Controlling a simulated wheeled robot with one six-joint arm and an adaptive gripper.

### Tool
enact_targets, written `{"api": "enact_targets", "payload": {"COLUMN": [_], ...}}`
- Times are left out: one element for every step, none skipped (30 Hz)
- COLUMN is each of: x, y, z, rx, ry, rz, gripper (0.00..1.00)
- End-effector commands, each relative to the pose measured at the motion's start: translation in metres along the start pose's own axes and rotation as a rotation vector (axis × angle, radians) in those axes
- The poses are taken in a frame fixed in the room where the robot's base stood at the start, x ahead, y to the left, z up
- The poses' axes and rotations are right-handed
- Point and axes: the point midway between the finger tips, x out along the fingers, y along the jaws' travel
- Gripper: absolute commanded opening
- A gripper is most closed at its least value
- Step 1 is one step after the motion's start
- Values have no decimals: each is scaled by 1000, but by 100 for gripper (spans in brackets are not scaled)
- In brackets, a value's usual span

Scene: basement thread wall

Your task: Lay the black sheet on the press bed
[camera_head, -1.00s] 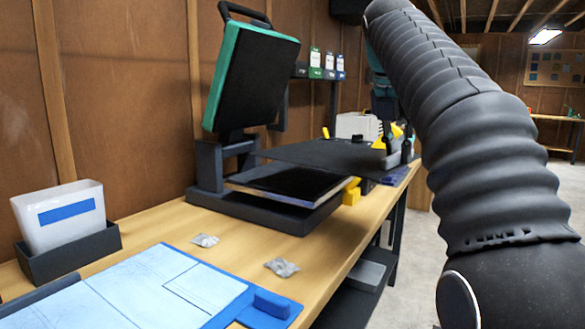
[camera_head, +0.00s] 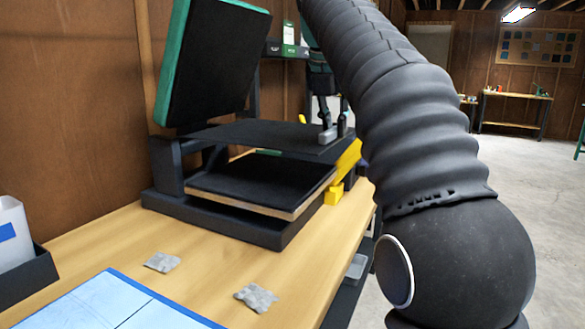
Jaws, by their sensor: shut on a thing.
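The black sheet (camera_head: 262,136) is flat and roughly level. It hovers above the press bed (camera_head: 255,183), with a visible gap between them. My gripper (camera_head: 333,134) is shut on the sheet's right edge. The press bed is a dark pad with a pale edge on the press's black base. The press's upper plate (camera_head: 212,62), black with a green shell, is tilted up and open behind the sheet. The sheet hides the back part of the bed.
Two crumpled grey scraps (camera_head: 162,261) (camera_head: 256,297) lie on the wooden bench (camera_head: 200,285) in front of the press. A blue-edged light mat (camera_head: 110,305) lies nearer. A white bin in a dark tray (camera_head: 22,262) stands at left. A yellow part (camera_head: 336,190) sits beside the bed.

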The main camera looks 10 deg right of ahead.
Motion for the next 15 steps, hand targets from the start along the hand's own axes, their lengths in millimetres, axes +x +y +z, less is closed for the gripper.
{"api": "enact_targets", "payload": {"x": [4, 8, 12, 16, 19, 25, 28, 32, 36, 38, 40, 44, 46, 47, 49], "y": [0, 0, -1, -1, -1, -1, -1, 0, 0, 0, 0, 0, 0, 0, 0], "z": [-3, -4, -7, -8, -10, -12, -13, -15, -17, -18, -19, -20, -20, -21, -21], "rx": [-1, -1, -1, -1, -2, -2, -2, -2, -3, -3, -2, -2, -1, -1, -1], "ry": [2, 2, 2, 2, 3, 2, 2, 2, 2, 2, 1, 1, 1, 1, 1], "rz": [-1, -1, -1, -1, -1, -1, -1, -1, -1, -1, 0, 0, 0, 0, 0], "gripper": [0, 0, 0, 0, 0, 0, 0, 0, 0, 0, 0, 0, 0, 0, 0]}}
